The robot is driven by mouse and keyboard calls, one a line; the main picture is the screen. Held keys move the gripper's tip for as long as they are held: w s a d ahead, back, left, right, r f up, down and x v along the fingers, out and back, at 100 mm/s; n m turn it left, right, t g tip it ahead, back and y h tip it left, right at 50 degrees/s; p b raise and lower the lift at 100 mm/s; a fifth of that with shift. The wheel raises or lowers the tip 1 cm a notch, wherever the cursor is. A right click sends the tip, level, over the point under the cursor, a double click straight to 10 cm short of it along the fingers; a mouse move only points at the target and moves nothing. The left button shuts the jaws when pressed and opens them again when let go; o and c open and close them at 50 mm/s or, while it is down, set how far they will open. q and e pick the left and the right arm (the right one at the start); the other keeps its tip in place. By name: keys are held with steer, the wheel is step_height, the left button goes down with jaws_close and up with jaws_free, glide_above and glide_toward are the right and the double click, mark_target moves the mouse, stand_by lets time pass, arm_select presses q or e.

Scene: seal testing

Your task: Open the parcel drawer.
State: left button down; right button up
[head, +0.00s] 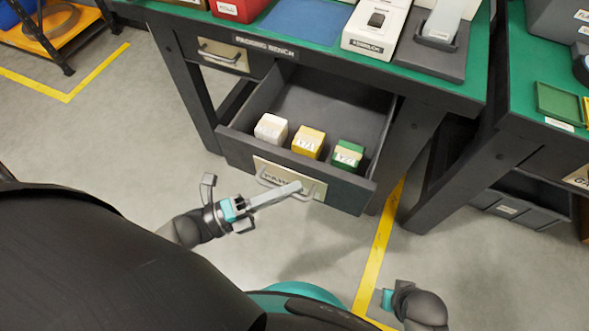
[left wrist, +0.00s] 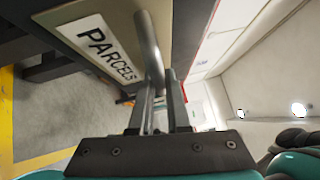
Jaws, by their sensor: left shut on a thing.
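The parcel drawer (head: 238,152) is pulled out well from the packing bench, and its inside shows from above. It holds a white box (head: 271,128), a yellow box (head: 308,143) and a green box (head: 348,154) along its front. The drawer's metal bar handle (left wrist: 148,45) runs across its front, beside the PARCELS label (left wrist: 100,48). My left gripper (head: 297,188) is at the drawer front, shut on the handle, with the bar between its fingers in the left wrist view (left wrist: 159,100). My right gripper (head: 385,298) is low at the right, apart from the bench; its fingers are hard to make out.
A closed drawer (head: 222,55) sits to the left under the green bench top (head: 335,55). A white box (head: 375,28) and a dark device stand on top. Another green table (head: 520,90) stands at right. The grey floor in front is clear.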

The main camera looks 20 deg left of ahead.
arm_select(q)
steer(key=shift+s, duration=0.35)
arm_select(e)
steer(key=shift+s+f, duration=0.1)
steer(key=shift+f, duration=0.1)
arm_select(q)
steer(key=c, duration=0.9)
jaws_free()
steer(key=shift+v, duration=7.65)
arm_select(e)
steer(key=shift+f, duration=0.15)
arm_select(q)
steer(key=shift+f, duration=0.1)
arm_select(e)
steer(key=shift+s+d+f, duration=0.1)
steer(key=shift+s+f, duration=0.05)
steer(key=shift+s, duration=0.15)
arm_select(q)
steer(key=shift+w, duration=0.1)
arm_select(e)
steer(key=shift+d, duration=0.1)
